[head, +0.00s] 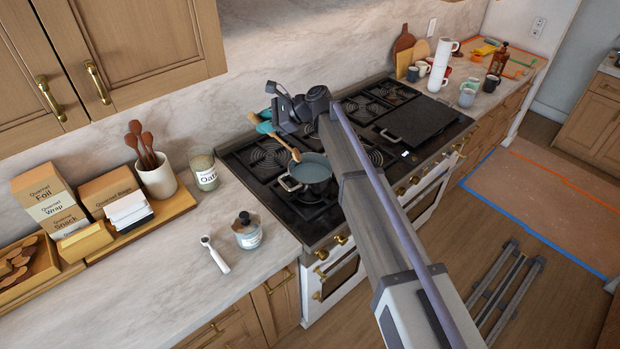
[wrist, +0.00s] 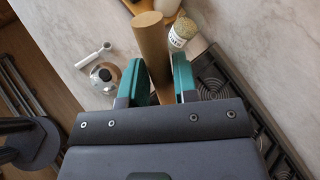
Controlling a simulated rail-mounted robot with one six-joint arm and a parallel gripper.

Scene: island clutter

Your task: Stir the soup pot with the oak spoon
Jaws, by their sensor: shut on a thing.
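My gripper (head: 262,122), with teal fingers, is shut on the oak spoon (head: 282,143) above the stove's left side. In the wrist view the spoon's thick light-brown handle (wrist: 151,45) stands between the two fingers (wrist: 158,82). In the head view the spoon slants down to the right, its lower end at the upper left rim of the soup pot (head: 312,170). I cannot tell if that end is inside, above or beside the rim. The blue-grey pot sits on a front left burner. The wrist view does not show the pot.
The black stovetop (head: 240,160) carries a flat griddle (head: 418,120) to the right. Mugs (head: 467,95) stand far right.

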